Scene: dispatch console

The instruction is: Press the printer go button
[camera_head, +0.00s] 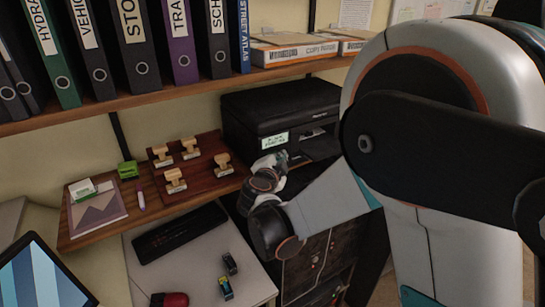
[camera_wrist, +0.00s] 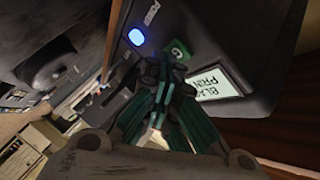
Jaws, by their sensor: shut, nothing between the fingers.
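The black printer (camera_head: 262,105) stands on the lower wooden shelf in the head view, partly hidden by my arm. In the wrist view its dark front (camera_wrist: 215,30) carries a green button (camera_wrist: 179,47), probably the go button, and a lit blue button (camera_wrist: 136,37) with lettering that seems to read POWER. My gripper (camera_wrist: 160,62) is shut and empty. Its fingertips lie just below the green button in the picture and overlap its lower edge; I cannot tell whether they touch it. In the head view my gripper (camera_head: 276,160) is at the printer's front, its fingertips hard to make out.
A pale label (camera_wrist: 220,84) is on the printer front, right of my fingers. Wooden stamps (camera_head: 190,148) stand on a brown board left of the printer.

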